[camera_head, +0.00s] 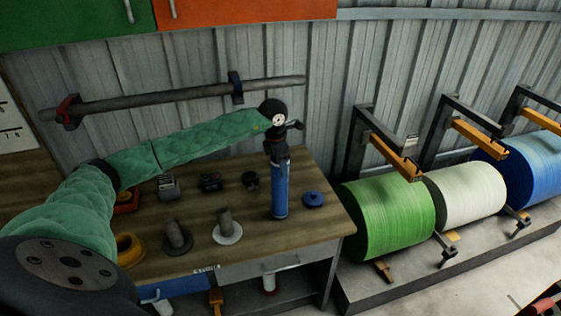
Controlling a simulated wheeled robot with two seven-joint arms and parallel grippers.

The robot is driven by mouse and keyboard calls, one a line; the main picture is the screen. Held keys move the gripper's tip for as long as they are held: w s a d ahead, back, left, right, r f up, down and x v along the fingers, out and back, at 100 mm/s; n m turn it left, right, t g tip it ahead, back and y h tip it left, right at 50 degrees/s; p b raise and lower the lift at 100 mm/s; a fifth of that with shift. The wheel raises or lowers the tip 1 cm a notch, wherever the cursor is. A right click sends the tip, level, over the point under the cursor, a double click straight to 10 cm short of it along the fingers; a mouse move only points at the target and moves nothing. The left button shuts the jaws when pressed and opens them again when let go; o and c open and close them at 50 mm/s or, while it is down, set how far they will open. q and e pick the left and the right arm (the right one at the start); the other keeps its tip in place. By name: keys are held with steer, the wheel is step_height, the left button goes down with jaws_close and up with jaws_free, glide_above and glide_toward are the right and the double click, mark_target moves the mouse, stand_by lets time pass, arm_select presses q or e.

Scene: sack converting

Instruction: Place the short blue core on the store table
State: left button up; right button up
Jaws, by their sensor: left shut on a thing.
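The blue core (281,190) is upright over the right part of the wooden store table (262,243). My left gripper (275,150) is shut on its top end, with the arm reaching in from the left in a green quilted sleeve. The core's lower end is at or very close to the tabletop; I cannot tell whether it touches. My right gripper is not in view.
A blue knobbed disc (313,199) lies close right of the core. Grey posts on a white base (228,229) and a dark base (177,237) stand to the left, with a yellow ring (130,248). Small dark items (210,182) sit behind. A green roll (387,219) stands right of the table.

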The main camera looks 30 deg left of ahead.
arm_select(q)
steer(key=shift+f, duration=0.25)
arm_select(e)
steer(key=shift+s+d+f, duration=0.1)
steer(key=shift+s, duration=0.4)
arm_select(q)
steer(key=shift+f, duration=0.1)
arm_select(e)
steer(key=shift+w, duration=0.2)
arm_select(q)
steer(key=o, duration=1.6)
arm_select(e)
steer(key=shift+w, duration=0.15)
